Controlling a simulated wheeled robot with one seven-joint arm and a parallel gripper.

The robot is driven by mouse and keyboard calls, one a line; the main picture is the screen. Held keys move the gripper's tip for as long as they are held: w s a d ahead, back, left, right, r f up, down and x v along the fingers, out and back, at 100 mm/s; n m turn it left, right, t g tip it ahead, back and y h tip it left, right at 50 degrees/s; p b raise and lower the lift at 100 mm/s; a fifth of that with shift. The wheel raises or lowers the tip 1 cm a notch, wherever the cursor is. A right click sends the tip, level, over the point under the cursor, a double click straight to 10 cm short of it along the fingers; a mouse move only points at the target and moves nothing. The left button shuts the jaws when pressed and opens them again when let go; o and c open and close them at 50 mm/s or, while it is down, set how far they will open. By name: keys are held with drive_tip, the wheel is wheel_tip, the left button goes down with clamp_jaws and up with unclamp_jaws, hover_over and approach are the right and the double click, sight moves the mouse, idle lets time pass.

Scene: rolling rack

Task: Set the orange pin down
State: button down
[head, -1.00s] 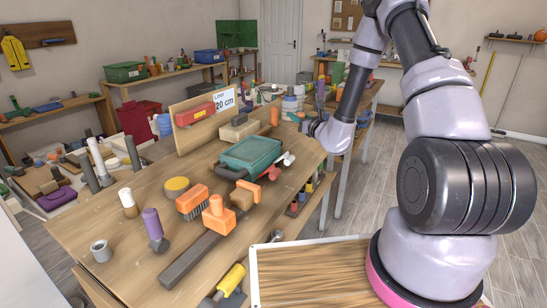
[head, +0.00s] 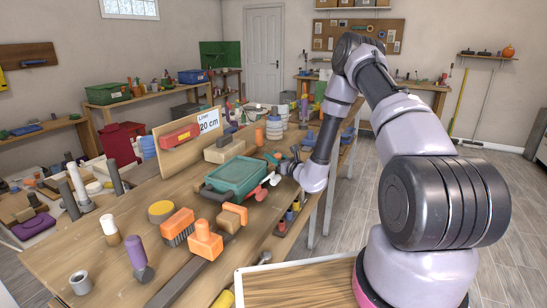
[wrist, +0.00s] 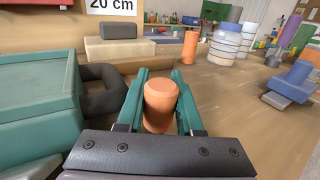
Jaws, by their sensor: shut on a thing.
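The orange pin (wrist: 162,104) is a short, rounded cylinder between the teal fingers of my gripper (wrist: 159,82) in the wrist view. My gripper is shut on it, and the pin stands about upright between the fingers. Its lower end is hidden by the gripper body, so I cannot tell whether it touches the tabletop. In the head view my gripper (head: 275,157) is small, low over the bench (head: 108,262), just beyond the green case (head: 236,174).
The case's dark handle (wrist: 103,90) is close left of my fingers. Wooden blocks (wrist: 118,48) and another orange cylinder (wrist: 190,48) stand ahead. A blue and grey item (wrist: 291,82) is at right. Bare tabletop lies between my gripper and it.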

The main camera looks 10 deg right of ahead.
drive_tip(key=c, duration=0.8)
unclamp_jaws()
drive_tip(key=shift+f, duration=0.1)
drive_tip(key=shift+c, duration=0.2)
